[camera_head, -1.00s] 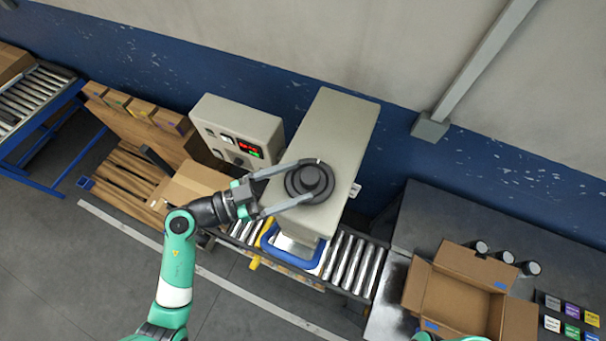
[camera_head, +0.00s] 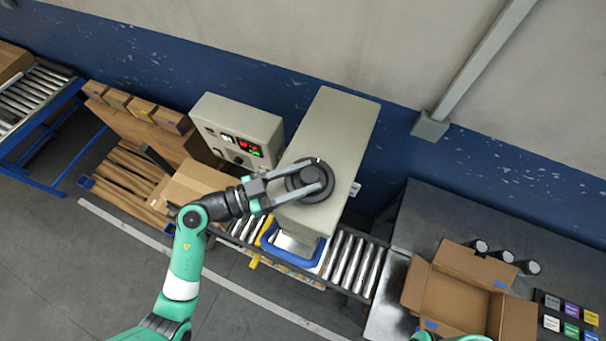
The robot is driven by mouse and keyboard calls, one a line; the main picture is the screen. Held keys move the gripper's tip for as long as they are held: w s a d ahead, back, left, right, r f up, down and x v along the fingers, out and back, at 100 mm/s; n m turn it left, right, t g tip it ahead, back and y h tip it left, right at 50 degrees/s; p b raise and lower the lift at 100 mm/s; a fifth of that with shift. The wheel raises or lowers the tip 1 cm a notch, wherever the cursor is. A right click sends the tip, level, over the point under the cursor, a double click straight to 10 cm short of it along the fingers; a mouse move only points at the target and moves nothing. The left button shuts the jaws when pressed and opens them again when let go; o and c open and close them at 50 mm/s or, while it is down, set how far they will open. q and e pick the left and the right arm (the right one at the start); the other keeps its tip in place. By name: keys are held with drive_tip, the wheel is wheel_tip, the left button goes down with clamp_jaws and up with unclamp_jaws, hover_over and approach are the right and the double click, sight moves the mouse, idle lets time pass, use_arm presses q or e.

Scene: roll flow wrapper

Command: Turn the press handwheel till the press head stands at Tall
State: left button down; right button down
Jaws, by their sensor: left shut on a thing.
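The black press handwheel (camera_head: 301,195) sits on top of the tall beige press housing (camera_head: 343,130). My left gripper (camera_head: 318,181) reaches in from the left over the handwheel, its two grey fingers shut on the wheel's raised central hub. The press head's height mark cannot be read from here. A blue-rimmed frame (camera_head: 296,259) shows below the housing, over the rollers. Only a small green part of my right arm (camera_head: 450,337) shows at the bottom edge; its gripper is out of view.
A beige control box (camera_head: 240,127) with red and green displays stands left of the press. A roller conveyor (camera_head: 350,262) runs beneath. An open carton (camera_head: 459,292), black cylinders (camera_head: 503,257) and coloured labels (camera_head: 572,309) lie on the right bench.

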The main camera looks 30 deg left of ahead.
use_arm(q)
drive_tip(key=shift+h, duration=0.3)
drive_tip(key=m+g+h, duration=0.3)
drive_tip(key=g, duration=0.1)
drive_tip(key=shift+w+a+m, duration=0.25)
drive_tip(key=shift+m, duration=0.05)
drive_tip(key=m+g+h, duration=0.1)
drive_tip(key=g, duration=0.1)
drive_tip(key=m+g+h+b, duration=0.1)
drive_tip(key=shift+w+m+g, duration=0.2)
drive_tip(key=shift+m+g, duration=0.1)
drive_tip(key=shift+g, duration=0.1)
drive_tip(key=m+g+b, duration=0.2)
drive_tip(key=g+b, duration=0.1)
drive_tip(key=b, duration=0.1)
drive_tip(key=f+m+g+h+b, duration=0.1)
drive_tip(key=m+g+b, duration=0.1)
drive_tip(key=b, duration=0.2)
drive_tip(key=shift+w+g+b, duration=0.2)
drive_tip(key=shift+g+b, duration=0.2)
drive_tip(key=m+g+b, duration=0.2)
drive_tip(key=g+b, duration=0.1)
drive_tip(key=b, duration=1)
drive_tip(key=shift+w+r, duration=0.1)
drive_tip(key=shift+r+g+b, duration=0.35)
drive_tip(key=shift+g+b, duration=0.15)
drive_tip(key=shift+b, duration=0.35)
drive_tip(key=shift+c, duration=1.4)
unclamp_jaws()
